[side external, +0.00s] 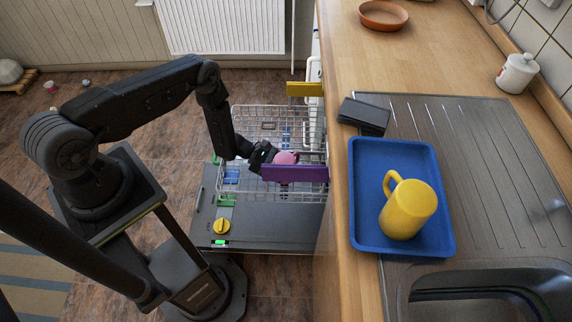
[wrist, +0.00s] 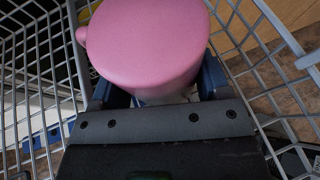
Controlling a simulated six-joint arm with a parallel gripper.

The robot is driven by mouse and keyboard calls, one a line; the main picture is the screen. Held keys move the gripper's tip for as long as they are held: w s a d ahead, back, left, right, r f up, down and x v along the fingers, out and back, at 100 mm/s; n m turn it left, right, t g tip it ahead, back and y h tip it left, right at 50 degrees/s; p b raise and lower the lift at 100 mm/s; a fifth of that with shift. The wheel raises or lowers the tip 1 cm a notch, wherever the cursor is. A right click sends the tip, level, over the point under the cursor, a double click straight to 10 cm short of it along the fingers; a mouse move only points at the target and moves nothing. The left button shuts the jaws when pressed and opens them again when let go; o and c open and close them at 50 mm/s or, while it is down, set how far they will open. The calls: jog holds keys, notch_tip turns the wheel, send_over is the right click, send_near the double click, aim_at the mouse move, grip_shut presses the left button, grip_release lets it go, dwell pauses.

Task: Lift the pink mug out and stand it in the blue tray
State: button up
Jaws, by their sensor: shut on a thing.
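The pink mug (side external: 286,157) is at the wire rack, partly hidden behind a purple slab (side external: 295,173) in the side view. In the wrist view the pink mug (wrist: 150,42) shows a smooth, closed round face towards the camera, with a bit of handle at its left. My gripper (side external: 273,156) is shut on the mug, a finger on each side of it in the wrist view (wrist: 152,88). Whether the mug touches the rack cannot be told. The blue tray (side external: 357,190) lies on the counter to the right, with a yellow mug (side external: 408,210) standing in it.
The wire rack (side external: 240,120) surrounds my gripper above an open dishwasher door (side external: 260,235). The wooden counter edge (side external: 330,275) rises between rack and tray. A black box (side external: 363,116) lies behind the tray. The tray's free room is mostly at its back and left.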

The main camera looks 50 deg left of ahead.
aim_at(281, 159)
jog(key=shift+r, duration=0.15)
jog(key=shift+c, duration=0.2)
notch_tip(281, 159, up, 4)
jog(key=shift+w+f, duration=0.1)
jog(key=r+v, duration=0.1)
jog(key=v, duration=1.2)
jog(key=shift+r, duration=0.45)
jog(key=shift+d, duration=0.1)
